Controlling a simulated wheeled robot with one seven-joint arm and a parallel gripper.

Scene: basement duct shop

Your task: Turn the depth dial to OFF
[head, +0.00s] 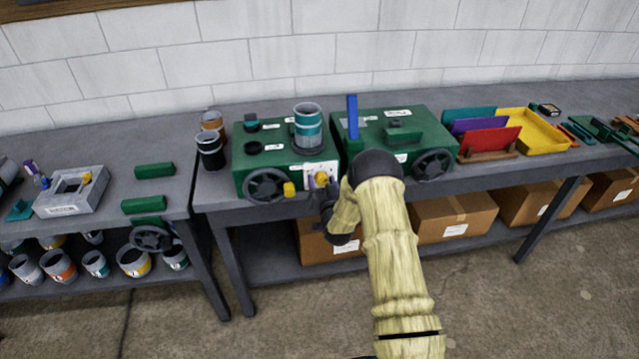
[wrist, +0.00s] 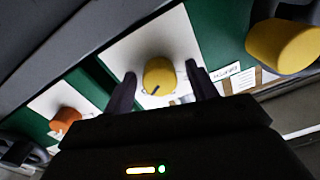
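A yellow dial (wrist: 158,76) with a dark pointer line sits on a white plate (wrist: 182,35) on the front of a green machine (head: 255,180). The dial also shows in the head view (head: 321,178), partly behind my gripper. My gripper (wrist: 162,82) is open, with one finger on each side of the dial in the picture and a gap to it on both sides. In the head view my gripper (head: 322,190) is close in front of the plate. The marks around the dial and the nearby label are too small or blurred to read.
A yellow handwheel knob (wrist: 283,45) is close to the right of my gripper in the wrist view. An orange dial (wrist: 65,120) on another white plate is to the left. A teal-banded cup (head: 308,128) stands on the machine. Cardboard boxes (head: 455,218) sit below.

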